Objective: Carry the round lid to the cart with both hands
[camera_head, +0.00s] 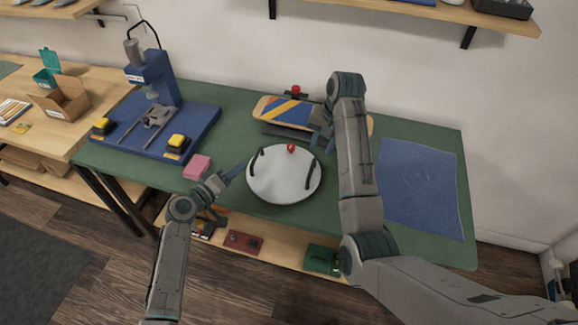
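I cannot make out a cart.
A striped board (282,111) lies behind the lid, partly behind my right arm. A blue press (155,80) stands at the left, with a pink block (197,167) nearby. A blue mat (420,185) covers the right side. Red and green items lie on a lower shelf.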

